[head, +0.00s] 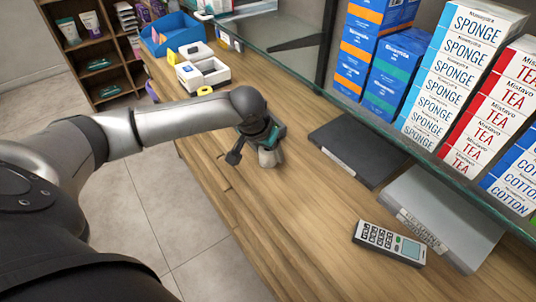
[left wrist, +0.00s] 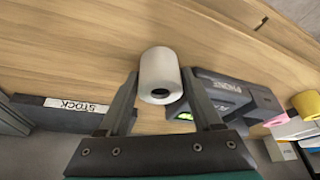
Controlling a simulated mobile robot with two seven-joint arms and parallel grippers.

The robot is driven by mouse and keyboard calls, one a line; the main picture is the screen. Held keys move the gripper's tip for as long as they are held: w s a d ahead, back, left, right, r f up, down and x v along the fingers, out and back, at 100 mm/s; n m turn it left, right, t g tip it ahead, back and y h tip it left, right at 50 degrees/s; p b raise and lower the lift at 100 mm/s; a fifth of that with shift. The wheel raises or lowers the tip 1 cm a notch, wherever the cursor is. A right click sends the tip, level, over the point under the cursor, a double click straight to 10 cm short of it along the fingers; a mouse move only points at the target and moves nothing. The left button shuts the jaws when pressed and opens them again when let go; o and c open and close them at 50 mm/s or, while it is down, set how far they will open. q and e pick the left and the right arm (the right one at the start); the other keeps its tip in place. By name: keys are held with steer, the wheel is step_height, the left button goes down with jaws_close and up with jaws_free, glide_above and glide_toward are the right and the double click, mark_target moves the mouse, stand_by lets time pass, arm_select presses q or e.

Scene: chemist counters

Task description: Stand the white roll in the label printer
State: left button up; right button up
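A small white roll (left wrist: 158,68) stands on the wooden counter, its end with the dark hole toward the left wrist camera. It also shows in the head view (head: 268,158) below my left gripper (head: 257,154). A dark device with lettering and a green patch (left wrist: 235,95), seemingly the label printer, stands close to the roll. In the head view my left arm hides it. My right gripper is out of view.
A dark binder (head: 355,150), a grey binder (head: 445,220) and a handheld keypad device (head: 390,243) lie to the right. A glass shelf with boxes overhangs the back.

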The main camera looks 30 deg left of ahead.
arm_select(q)
jaws_close()
stand_by(0.3)
